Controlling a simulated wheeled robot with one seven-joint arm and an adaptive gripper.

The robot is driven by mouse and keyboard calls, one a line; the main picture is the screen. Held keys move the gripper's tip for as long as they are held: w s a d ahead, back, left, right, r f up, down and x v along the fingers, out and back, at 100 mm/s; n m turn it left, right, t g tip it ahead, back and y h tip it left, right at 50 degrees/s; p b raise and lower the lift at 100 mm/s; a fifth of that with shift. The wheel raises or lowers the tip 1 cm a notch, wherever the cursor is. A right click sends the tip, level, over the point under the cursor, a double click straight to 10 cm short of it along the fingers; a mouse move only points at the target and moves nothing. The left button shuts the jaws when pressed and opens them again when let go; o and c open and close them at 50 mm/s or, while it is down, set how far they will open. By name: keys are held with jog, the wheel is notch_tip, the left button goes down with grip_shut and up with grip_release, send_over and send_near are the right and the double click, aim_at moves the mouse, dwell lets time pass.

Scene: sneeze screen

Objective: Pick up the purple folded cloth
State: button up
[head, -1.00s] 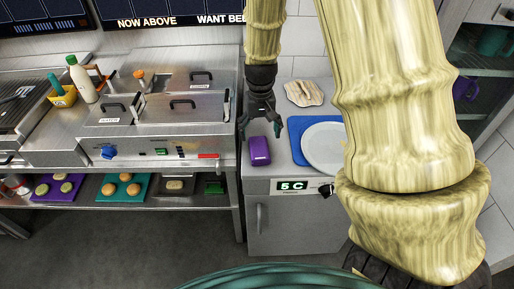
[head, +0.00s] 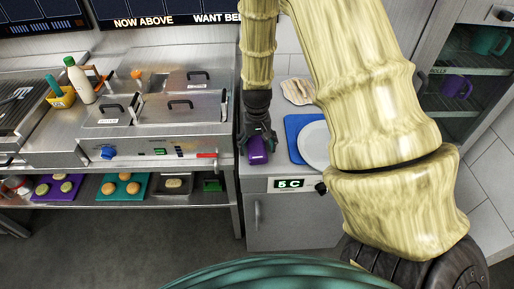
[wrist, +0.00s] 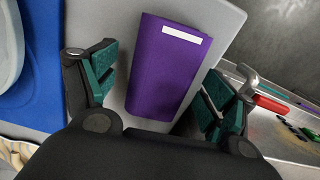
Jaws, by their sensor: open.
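The purple folded cloth (head: 257,157) lies on the steel counter top near its front left corner, with a white label on one end. In the wrist view the purple folded cloth (wrist: 168,68) lies between the two fingers. My gripper (head: 258,140) is over the cloth in the head view and hides its far part. In the wrist view my gripper (wrist: 160,85) is open, with a green-padded finger on each side of the cloth. A gap shows beside each finger, so the cloth is not gripped.
A blue board (head: 293,124) with a white plate (head: 316,146) lies right of the cloth. A crumpled beige cloth (head: 297,91) is behind it. The steel appliance with a red handle (head: 207,155) stands close on the left.

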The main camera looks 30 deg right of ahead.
aim_at(257, 146)
jog(key=shift+f, duration=0.25)
jog(key=c, duration=1.1)
jog(key=shift+r, duration=0.15)
jog(key=shift+r+b, duration=0.5)
jog(key=shift+r, duration=0.35)
jog(key=shift+r+b, duration=0.3)
jog(key=shift+r, duration=0.5)
jog(key=s+b, duration=0.1)
jog(key=s, duration=0.4)
jog(key=s+r+b, duration=0.1)
jog(key=s, duration=0.4)
jog(key=s+b, duration=0.1)
jog(key=s, duration=0.5)
jog(key=shift+a+r+b, duration=0.25)
jog(key=shift+a+b, duration=0.15)
